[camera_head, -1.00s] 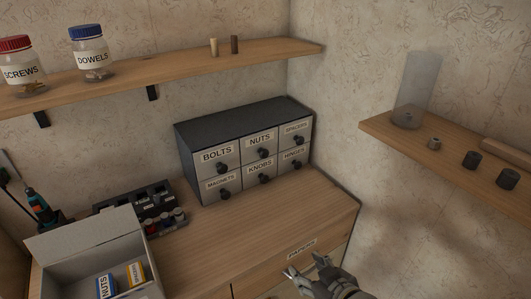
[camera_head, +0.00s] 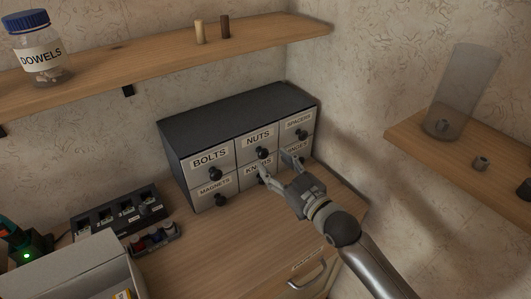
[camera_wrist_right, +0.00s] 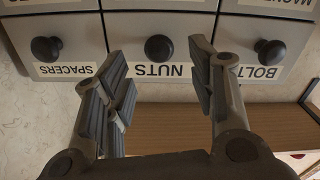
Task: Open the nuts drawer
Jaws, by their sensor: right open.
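The dark drawer cabinet (camera_head: 205,128) stands on the wooden workbench, with two rows of grey drawers. The nuts drawer (camera_head: 244,150) is the top middle one, shut, with a dark round knob (camera_head: 262,153). My right gripper (camera_head: 278,164) is open and empty in front of the cabinet, just below and right of the nuts knob in the head view. In the right wrist view, upside down, the nuts knob (camera_wrist_right: 159,48) lies between and beyond the two open fingers (camera_wrist_right: 160,80), apart from them. The gripper partly covers the knobs and hinges drawers. My left gripper is not in view.
The bolts (camera_head: 210,160) and spacers (camera_head: 298,123) drawers flank the nuts drawer. A shelf with a dowels jar (camera_head: 41,55) hangs above. An open grey box (camera_head: 75,270) and a dark rack (camera_head: 120,213) stand at left. A right shelf (camera_head: 470,150) holds a clear cylinder (camera_head: 458,95).

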